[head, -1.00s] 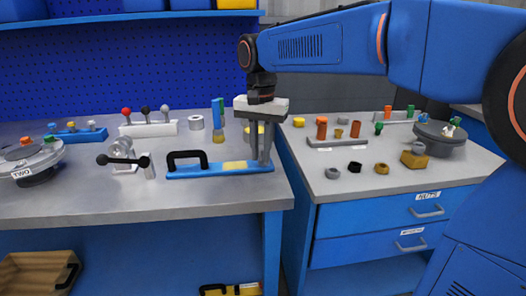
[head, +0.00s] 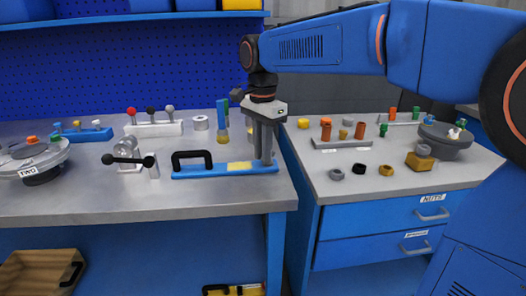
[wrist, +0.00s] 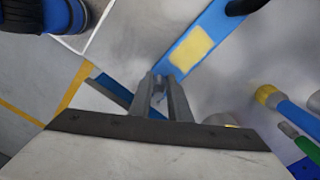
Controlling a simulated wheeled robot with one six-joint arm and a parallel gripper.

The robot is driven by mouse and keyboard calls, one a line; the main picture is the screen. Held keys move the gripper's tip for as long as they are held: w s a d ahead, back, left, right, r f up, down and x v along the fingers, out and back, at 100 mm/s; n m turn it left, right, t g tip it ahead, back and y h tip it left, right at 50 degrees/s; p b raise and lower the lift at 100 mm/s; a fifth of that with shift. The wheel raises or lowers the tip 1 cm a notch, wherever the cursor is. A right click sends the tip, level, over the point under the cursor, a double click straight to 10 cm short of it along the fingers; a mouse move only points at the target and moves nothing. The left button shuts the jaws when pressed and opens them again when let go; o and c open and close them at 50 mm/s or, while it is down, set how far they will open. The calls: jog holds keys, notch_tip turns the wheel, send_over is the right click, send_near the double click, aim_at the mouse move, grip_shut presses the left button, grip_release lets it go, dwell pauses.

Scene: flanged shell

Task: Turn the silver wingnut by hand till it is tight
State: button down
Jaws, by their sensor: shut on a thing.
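My gripper (head: 263,160) points straight down at the right end of a blue bar (head: 205,172), which has a black handle (head: 190,155) and a pale yellow patch (head: 239,166). The wrist view shows my two grey fingers (wrist: 162,78) close together over that bar end, just beyond the yellow patch (wrist: 191,52). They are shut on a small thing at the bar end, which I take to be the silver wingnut. The fingers hide nearly all of it, so its wings and its seating cannot be made out.
A grey fixture with a black-knobbed lever (head: 127,159) stands left of the bar. Upright coloured pieces (head: 222,118) stand close behind my gripper. The right bench holds loose nuts (head: 386,170) and a dark round housing (head: 448,140). A gap separates the benches.

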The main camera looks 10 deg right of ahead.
jog(key=shift+w+m, duration=0.1)
jog(key=shift+m, duration=0.4)
jog(key=shift+w+a+m, duration=0.1)
jog(key=shift+w+m, duration=0.05)
jog(key=shift+m, duration=0.8)
jog(key=shift+w+m, duration=0.15)
jog(key=shift+m, duration=0.8)
jog(key=c, duration=1.9)
grip_release()
jog(key=shift+c, duration=0.2)
jog(key=shift+r, duration=0.1)
notch_tip(320, 180, up, 17)
jog(key=shift+r, duration=0.1)
